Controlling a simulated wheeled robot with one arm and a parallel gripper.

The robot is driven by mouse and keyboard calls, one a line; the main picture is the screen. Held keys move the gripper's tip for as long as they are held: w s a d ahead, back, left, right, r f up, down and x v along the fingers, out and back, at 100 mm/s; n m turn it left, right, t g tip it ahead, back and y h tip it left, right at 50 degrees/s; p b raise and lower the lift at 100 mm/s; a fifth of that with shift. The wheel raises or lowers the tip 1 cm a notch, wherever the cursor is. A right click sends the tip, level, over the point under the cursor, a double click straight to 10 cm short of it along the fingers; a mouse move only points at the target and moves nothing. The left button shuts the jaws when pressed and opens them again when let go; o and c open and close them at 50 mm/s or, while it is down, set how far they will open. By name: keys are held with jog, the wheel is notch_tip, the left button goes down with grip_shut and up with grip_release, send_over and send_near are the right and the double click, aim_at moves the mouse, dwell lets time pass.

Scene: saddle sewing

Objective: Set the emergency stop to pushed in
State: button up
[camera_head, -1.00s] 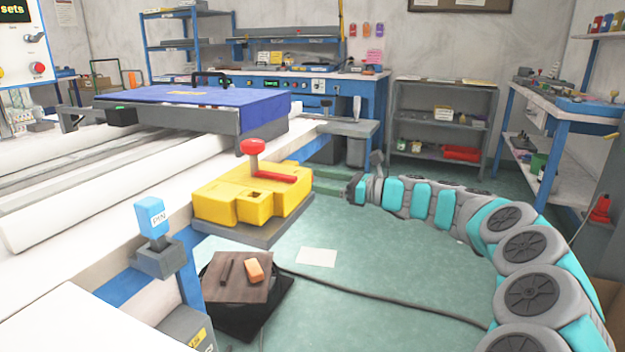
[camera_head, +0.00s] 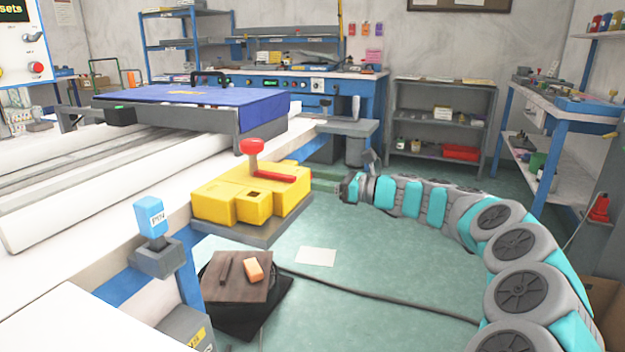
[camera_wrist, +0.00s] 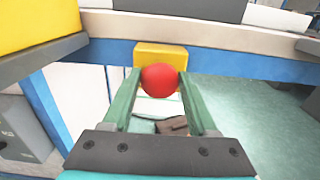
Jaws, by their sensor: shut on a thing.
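A round red emergency stop button (camera_wrist: 160,80) sits on a yellow box (camera_wrist: 150,56) in the wrist view. The box is fixed at a blue beam. My gripper (camera_wrist: 159,76) has its two green fingers on either side of the red button, shut on it. How far the button is pressed in cannot be told, as its head hides its stem. In the head view my gripper (camera_head: 325,186) is partly hidden behind the yellow block's right end, and this button is not visible there. Another red button (camera_head: 37,68) is on the panel at far left.
A yellow block (camera_head: 235,200) with a red-knobbed lever (camera_head: 252,147) stands on the table edge left of my gripper. A blue pin handle (camera_head: 150,217) and a dark stool (camera_head: 237,290) are nearer. The green floor (camera_head: 400,265) is mostly clear, with a cable across it.

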grip_shut()
jog(key=shift+w+a+r+p, duration=0.1)
jog(key=shift+a+r+p, duration=0.15)
jog(key=shift+p, duration=0.45)
jog(key=shift+w+a+f+p, duration=0.1)
jog(key=shift+a+p, duration=0.15)
jog(key=shift+p, duration=0.1)
jog(key=shift+f, duration=0.1)
jog(key=o, duration=1)
grip_release()
jog(key=shift+a, duration=0.15)
